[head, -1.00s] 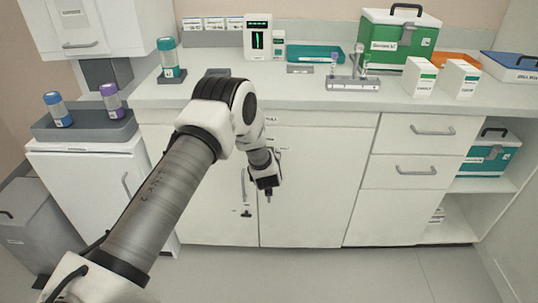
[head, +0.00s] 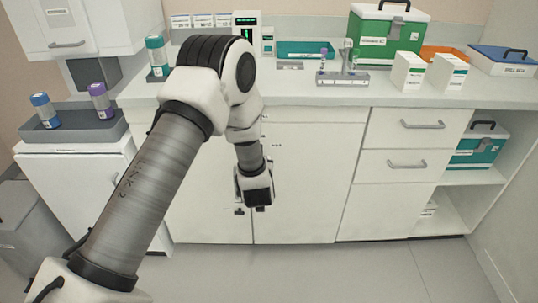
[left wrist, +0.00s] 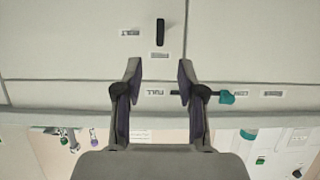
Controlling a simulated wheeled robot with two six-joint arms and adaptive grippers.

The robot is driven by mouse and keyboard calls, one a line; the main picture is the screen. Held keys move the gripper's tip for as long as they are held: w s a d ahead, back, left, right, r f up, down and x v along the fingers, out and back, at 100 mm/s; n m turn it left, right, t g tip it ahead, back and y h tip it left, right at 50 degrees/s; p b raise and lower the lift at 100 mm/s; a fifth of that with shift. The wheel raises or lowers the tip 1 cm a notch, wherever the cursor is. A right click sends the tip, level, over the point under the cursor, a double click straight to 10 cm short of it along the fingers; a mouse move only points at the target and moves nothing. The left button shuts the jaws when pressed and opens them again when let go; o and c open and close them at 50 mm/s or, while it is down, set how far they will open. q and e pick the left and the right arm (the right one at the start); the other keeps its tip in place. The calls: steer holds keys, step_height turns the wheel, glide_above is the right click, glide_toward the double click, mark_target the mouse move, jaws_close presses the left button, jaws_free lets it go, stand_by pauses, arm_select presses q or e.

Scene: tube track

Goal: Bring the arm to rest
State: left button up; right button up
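My left arm comes in from the lower left of the head view, bent at a raised elbow, with the forearm hanging down. Its gripper (head: 257,207) points down in front of the white lower cabinet doors (head: 305,180), below the counter edge. In the left wrist view the two fingers (left wrist: 160,82) stand apart with nothing between them. A dark cabinet handle (left wrist: 160,32) shows beyond them. My right gripper is in neither view.
The counter (head: 290,93) holds a green case (head: 387,38), two white boxes (head: 409,72), a tube rack (head: 342,78) and a teal tray (head: 305,48). At left a grey tray (head: 70,135) bears a blue-capped and a purple-capped bottle. The floor (head: 330,270) in front is clear.

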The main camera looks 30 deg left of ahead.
arm_select(q)
steer(key=s+d+f+m+g+h+p, duration=0.2)
steer(key=s+d+f+g+p, duration=0.1)
steer(key=s, duration=0.9)
steer(key=s+d+f+m+g+h+p, duration=0.2)
steer(key=s+d+f+g+h+p, duration=0.1)
steer(key=s, duration=0.9)
steer(key=s+d+f+m+g+h+p, duration=0.1)
steer(key=s+d+f+g+h+p, duration=0.1)
steer(key=s+d, duration=0.5)
steer(key=s+f+g+p, duration=0.1)
steer(key=s+g+p, duration=0.1)
steer(key=s, duration=0.4)
steer(key=shift+d+f+m+g+p, duration=0.3)
steer(key=shift+f+m+g+p, duration=0.1)
steer(key=shift+g, duration=0.5)
